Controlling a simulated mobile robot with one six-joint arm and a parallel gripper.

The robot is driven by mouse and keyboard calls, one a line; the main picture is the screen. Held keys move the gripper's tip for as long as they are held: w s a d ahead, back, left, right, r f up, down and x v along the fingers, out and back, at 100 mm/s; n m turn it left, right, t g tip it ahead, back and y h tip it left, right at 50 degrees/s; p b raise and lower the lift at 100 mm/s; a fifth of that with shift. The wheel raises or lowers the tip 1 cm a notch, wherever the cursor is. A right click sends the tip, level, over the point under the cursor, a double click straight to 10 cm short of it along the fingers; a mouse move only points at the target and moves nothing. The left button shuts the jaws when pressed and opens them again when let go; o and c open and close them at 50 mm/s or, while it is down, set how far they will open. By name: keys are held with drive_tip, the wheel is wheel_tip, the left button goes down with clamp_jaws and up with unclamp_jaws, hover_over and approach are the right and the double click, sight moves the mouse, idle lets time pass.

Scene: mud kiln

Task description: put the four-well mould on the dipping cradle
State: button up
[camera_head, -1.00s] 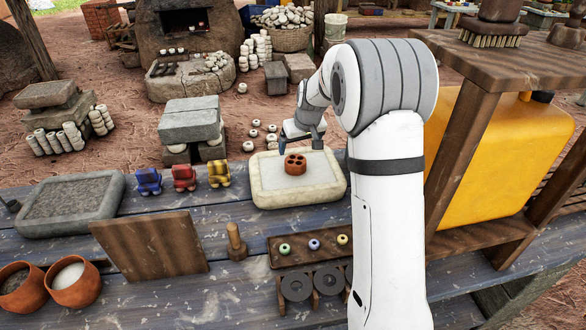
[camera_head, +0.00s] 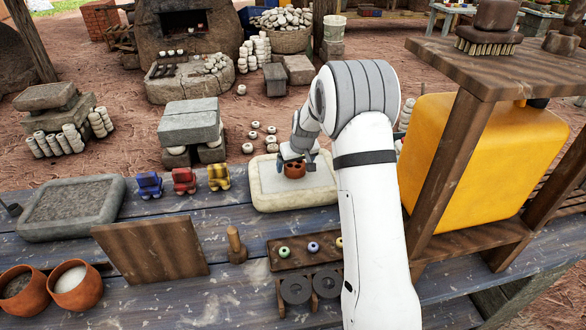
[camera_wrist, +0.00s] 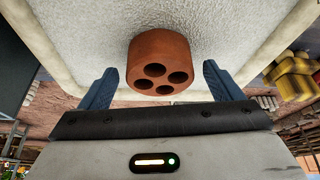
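The four-well mould (camera_head: 294,171) is a small round terracotta block with four dark holes in its top. It sits on the pale surface of a stone-rimmed tray (camera_head: 262,196). In the wrist view the mould (camera_wrist: 158,60) lies between the two blue fingers of my gripper (camera_wrist: 159,74), with a gap on each side. My gripper (camera_head: 297,158) is open around it and partly covers it in the head view. A low stand with two dark grey rings (camera_head: 296,290) is at the bench front; I cannot tell whether it is the dipping cradle.
Blue, red and yellow figures (camera_head: 183,181) stand left of the tray. An upright wooden board (camera_head: 150,247), a wooden peg (camera_head: 235,245) and a plank with coloured beads (camera_head: 281,265) are in front. A wooden shelf (camera_head: 480,75) rises at right.

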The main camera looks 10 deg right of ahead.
drive_tip(key=c, duration=1.2)
